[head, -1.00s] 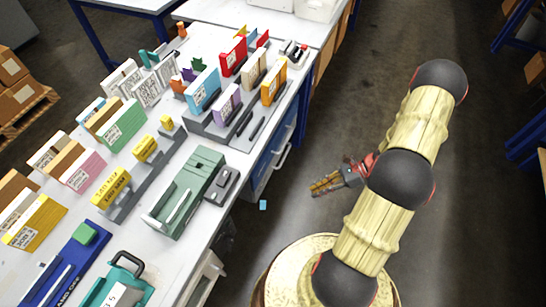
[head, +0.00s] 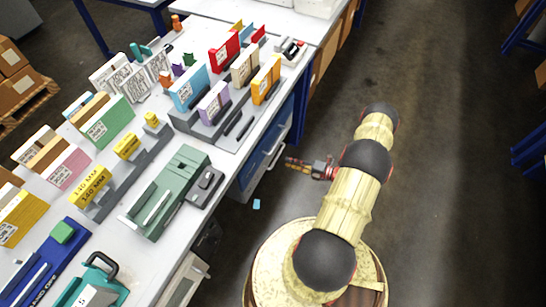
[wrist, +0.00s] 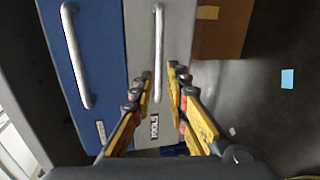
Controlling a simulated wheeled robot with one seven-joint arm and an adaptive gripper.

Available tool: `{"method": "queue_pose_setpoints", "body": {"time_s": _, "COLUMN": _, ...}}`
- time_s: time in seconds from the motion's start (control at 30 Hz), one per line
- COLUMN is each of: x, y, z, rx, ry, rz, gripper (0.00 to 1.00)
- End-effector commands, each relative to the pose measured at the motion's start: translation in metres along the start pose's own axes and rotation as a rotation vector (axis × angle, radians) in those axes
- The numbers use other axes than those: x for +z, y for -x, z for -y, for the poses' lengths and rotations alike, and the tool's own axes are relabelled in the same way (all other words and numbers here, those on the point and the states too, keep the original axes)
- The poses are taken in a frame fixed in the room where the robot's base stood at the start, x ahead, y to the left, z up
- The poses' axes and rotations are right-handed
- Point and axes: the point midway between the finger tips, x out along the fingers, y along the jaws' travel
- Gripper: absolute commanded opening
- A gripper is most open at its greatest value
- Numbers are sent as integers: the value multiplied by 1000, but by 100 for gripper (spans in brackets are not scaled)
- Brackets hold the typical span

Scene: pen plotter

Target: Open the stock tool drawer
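The grey drawer front (wrist: 178,40) fills the middle of the wrist view, with a long pale bar handle (wrist: 158,45) and a label that seems to read "TOOL" (wrist: 154,127). My gripper (wrist: 161,82) is open, with one finger on each side of the handle's lower end in the picture. I cannot tell whether the fingers touch the handle or how far off it they are. A blue drawer front (wrist: 85,60) with its own bar handle (wrist: 75,55) lies to the left. In the head view my gripper (head: 288,162) is beside the blue cabinet (head: 262,148) under the workbench.
The workbench (head: 222,170) above is crowded with boxes and a green device (head: 168,195). A cardboard box (wrist: 220,25) stands right of the grey drawer in the wrist view. A light blue square (head: 256,204) lies on the floor.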

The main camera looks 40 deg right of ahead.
Motion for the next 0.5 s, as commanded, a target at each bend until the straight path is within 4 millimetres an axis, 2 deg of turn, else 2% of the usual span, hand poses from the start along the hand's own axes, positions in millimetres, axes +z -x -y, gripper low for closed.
{"method": "queue_pose_setpoints", "body": {"time_s": 0.23, "x": -1, "y": -10, "z": -1, "rx": 5, "ry": -73, "rz": -4, "gripper": 16}}
{"method": "queue_pose_setpoints", "body": {"time_s": 0.5, "x": -2, "y": -52, "z": 0, "rx": 4, "ry": -69, "rz": -7, "gripper": 16}}
